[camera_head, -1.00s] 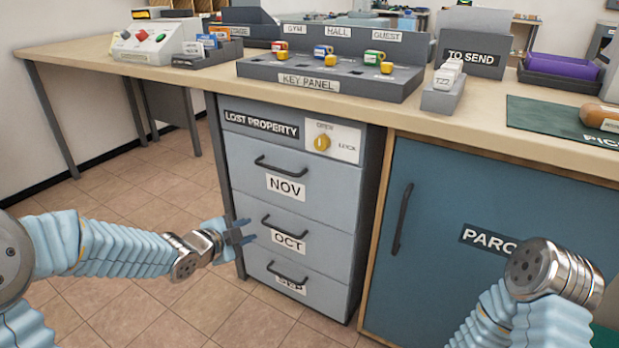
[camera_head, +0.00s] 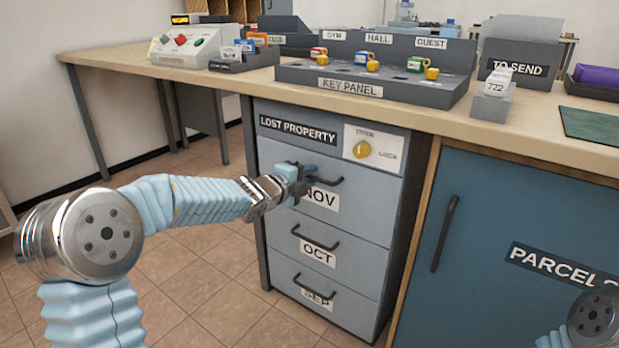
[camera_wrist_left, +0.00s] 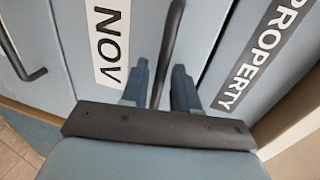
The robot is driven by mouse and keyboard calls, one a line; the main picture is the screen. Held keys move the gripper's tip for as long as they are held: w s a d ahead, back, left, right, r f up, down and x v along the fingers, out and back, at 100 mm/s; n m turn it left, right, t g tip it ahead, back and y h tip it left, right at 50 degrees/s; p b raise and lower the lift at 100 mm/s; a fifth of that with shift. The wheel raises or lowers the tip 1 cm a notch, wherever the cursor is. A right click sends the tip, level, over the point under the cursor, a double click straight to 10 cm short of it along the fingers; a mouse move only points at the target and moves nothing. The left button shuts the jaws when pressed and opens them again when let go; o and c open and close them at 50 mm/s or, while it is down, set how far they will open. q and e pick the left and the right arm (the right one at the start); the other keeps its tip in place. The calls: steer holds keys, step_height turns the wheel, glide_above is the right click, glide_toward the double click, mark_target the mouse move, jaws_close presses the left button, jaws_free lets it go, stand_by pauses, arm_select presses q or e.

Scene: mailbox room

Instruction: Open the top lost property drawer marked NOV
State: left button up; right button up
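The top lost property drawer (camera_head: 365,205) is grey-blue, marked NOV, and sits flush in the cabinet. Its dark bar handle (camera_head: 330,182) is partly hidden by my left gripper (camera_head: 299,178). In the left wrist view, the handle (camera_wrist_left: 171,45) runs between the two blue fingers of my left gripper (camera_wrist_left: 160,88). The fingers are parted, with a gap visible beside the bar. A yellow knob (camera_head: 361,149) sits above the drawer on a white OPEN/LOCK plate and appears upright, toward OPEN. My right gripper is out of view; only part of my right arm shows at the lower right.
The OCT drawer (camera_head: 365,262) and SEP drawer (camera_head: 352,317) below are shut. The blue PARCELS door (camera_head: 500,210) is at the right. The desk top (camera_head: 430,118) overhangs the cabinet and bears the key panel (camera_head: 400,93). The floor before the drawers is clear.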

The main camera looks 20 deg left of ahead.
arm_select(q)
steer(key=shift+w+d+f, duration=0.1)
steer(key=shift+w+d, duration=0.1)
steer(key=shift+w, duration=0.25)
steer(key=shift+c, duration=0.3)
jaws_close()
